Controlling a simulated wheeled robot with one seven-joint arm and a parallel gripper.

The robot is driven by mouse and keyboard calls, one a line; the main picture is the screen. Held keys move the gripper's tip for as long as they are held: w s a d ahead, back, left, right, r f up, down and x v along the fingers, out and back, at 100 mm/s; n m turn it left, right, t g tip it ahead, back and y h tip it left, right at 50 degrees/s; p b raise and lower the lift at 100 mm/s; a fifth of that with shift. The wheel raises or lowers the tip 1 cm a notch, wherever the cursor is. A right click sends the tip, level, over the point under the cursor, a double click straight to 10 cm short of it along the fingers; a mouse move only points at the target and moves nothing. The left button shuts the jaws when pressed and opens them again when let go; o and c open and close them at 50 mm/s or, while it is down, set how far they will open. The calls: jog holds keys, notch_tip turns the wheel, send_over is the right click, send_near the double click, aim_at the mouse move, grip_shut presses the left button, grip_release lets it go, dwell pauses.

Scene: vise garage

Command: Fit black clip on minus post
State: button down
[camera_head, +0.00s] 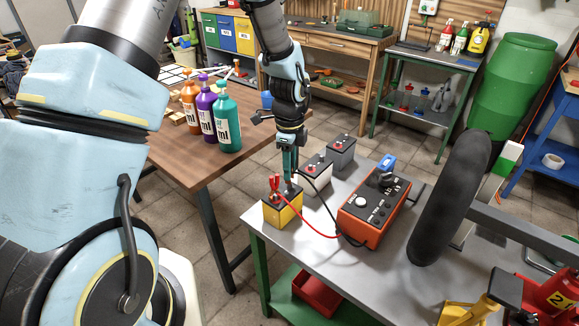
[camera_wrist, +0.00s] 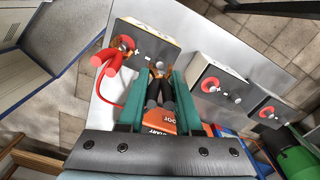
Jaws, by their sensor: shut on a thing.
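The yellow battery (camera_head: 283,212) stands at the near left corner of the metal bench; in the wrist view its grey top (camera_wrist: 145,42) shows plus and minus marks. The red clip (camera_head: 275,184) is at the plus side, its red handles (camera_wrist: 112,62) spread up and left in the wrist view. My gripper (camera_head: 289,177) points down over the battery's minus side. Its green fingers are shut on the black clip (camera_wrist: 154,92). The clip's copper jaws point at the battery top by the minus mark. The minus post is hidden, so I cannot tell whether the jaws touch it.
The orange charger (camera_head: 374,207) stands right of the yellow battery, with red and black cables running to the clips. A white battery (camera_head: 316,172) and a dark grey battery (camera_head: 341,153) stand behind. A black tyre (camera_head: 450,198) is at right. Bottles (camera_head: 228,120) stand on the wooden table.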

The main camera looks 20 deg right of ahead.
jog(key=shift+f, duration=0.35)
jog(key=shift+f+b, duration=0.4)
jog(key=shift+f, duration=0.4)
dwell(0.9)
grip_release()
dwell(0.8)
jog(key=shift+r+p, duration=3.2)
jog(key=shift+r, duration=0.85)
